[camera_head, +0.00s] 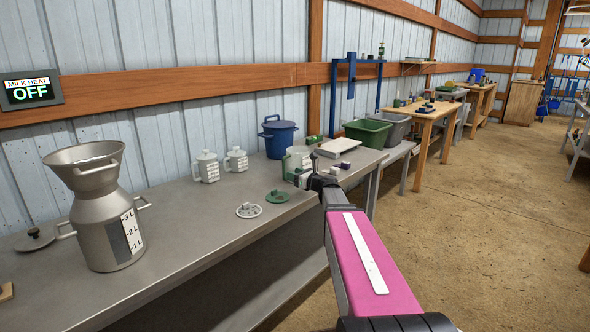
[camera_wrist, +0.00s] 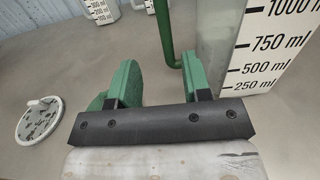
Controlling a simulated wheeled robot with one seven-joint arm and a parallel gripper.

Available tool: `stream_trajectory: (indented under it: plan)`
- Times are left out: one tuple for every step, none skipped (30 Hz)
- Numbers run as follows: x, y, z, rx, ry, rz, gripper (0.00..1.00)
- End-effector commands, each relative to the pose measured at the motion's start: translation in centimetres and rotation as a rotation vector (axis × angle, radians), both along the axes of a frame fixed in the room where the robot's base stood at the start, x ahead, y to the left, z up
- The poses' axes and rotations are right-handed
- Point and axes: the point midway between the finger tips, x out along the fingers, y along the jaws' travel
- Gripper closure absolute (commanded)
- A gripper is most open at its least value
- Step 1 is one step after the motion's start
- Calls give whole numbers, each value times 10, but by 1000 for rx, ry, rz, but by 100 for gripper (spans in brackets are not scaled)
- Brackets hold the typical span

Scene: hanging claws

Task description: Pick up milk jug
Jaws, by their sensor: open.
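A pale jug with a green handle and a black ml scale stands upright on the grey metal bench; its scaled side (camera_wrist: 270,45) fills the upper right of the wrist view. In the head view the jug (camera_head: 299,157) is partly hidden by my gripper (camera_head: 306,178). In the wrist view my gripper (camera_wrist: 165,78) is open, its two green fingers apart. The green handle (camera_wrist: 164,32) shows in line with the gap between the fingers, closer to the right one. I cannot tell whether it lies between them. Nothing is held.
Two white jugs (camera_head: 206,167) (camera_head: 236,160) and a blue pot (camera_head: 278,137) stand behind. A metal milk can (camera_head: 105,215) stands left. Green and grey bins (camera_head: 367,132) are at right.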

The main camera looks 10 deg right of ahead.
Motion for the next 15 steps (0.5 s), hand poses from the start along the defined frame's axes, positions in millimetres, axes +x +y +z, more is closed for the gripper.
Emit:
stream_trajectory:
  plan:
    - [9, 5, 0, -1, -1, 2, 56]
    - [13, 8, 0, -1, -1, 2, 56]
    - [16, 10, 0, -1, -1, 1, 56]
    - [18, 11, 0, -1, -1, 1, 56]
    - [19, 12, 0, -1, -1, 0, 56]
    - [20, 13, 0, -1, -1, 0, 56]
    - [21, 14, 0, -1, -1, 0, 56]
    - [22, 14, 1, -1, -1, 0, 56]
    - [25, 15, 1, -2, -1, 0, 56]
    - [28, 16, 1, -2, -1, 0, 56]
    - [31, 17, 2, -2, -1, 1, 56]
    - [36, 19, 3, -2, -1, 1, 56]
    - [40, 21, 3, -2, -1, 2, 56]
    - [44, 23, 4, -2, -1, 2, 56]
    - [50, 25, 4, -2, -2, 2, 56]
